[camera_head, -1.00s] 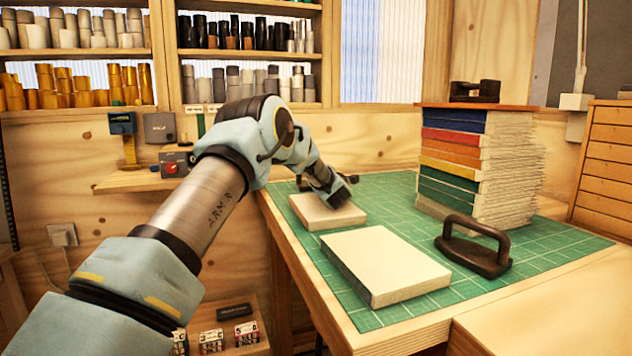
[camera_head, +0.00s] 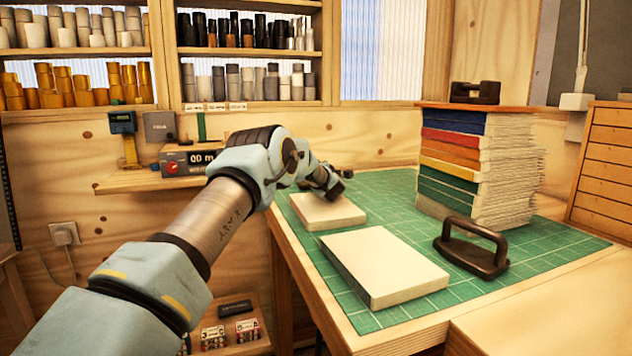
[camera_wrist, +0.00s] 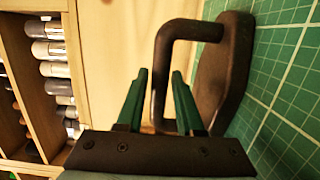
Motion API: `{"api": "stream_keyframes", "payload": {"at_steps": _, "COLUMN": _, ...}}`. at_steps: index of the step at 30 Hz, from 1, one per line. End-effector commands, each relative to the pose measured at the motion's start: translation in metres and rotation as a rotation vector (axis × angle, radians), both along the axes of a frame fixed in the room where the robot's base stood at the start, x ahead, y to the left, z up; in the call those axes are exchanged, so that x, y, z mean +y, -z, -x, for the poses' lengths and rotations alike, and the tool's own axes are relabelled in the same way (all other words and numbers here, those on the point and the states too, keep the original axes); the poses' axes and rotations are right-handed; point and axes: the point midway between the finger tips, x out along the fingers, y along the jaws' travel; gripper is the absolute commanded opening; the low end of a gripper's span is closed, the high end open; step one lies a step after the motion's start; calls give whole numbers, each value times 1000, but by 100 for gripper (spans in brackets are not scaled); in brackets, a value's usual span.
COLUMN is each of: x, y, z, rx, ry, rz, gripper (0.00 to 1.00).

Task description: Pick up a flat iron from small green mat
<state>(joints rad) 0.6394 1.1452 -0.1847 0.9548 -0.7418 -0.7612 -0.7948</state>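A green cutting mat (camera_head: 400,205) with a pale grid covers much of the table. A dark flat iron (camera_head: 472,247) with a loop handle stands upright on its right part. Another dark iron (camera_wrist: 222,65) stands on the green mat (camera_wrist: 285,80) in the wrist view; in the head view my arm and gripper largely hide that spot. My gripper (camera_head: 335,190) is over the mat's far left part, behind a pale block. In the wrist view my gripper (camera_wrist: 160,75) is open, with the iron's handle bar lined up between its fingers; contact cannot be told.
Two pale blocks, one far (camera_head: 328,211) and one near (camera_head: 383,267), lie on the mat. A tall stack of coloured books (camera_head: 465,165) carries another dark iron (camera_head: 475,92). Drawers (camera_head: 605,160) stand at the right. Shelves of rolls (camera_head: 250,85) line the wall.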

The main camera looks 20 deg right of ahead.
Motion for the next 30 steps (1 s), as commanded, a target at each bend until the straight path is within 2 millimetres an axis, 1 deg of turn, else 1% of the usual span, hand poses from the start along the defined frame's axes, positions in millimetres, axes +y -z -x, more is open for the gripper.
{"api": "stream_keyframes", "payload": {"at_steps": 1, "x": 0, "y": 0, "z": 0, "rx": 0, "ry": 0, "rz": 0, "gripper": 29}}
{"api": "stream_keyframes", "payload": {"at_steps": 9, "x": 0, "y": 0, "z": 0, "rx": 0, "ry": 0, "rz": 0, "gripper": 0}}
{"api": "stream_keyframes", "payload": {"at_steps": 30, "x": 0, "y": 1, "z": 0, "rx": 1, "ry": 0, "rz": 0, "gripper": 0}}
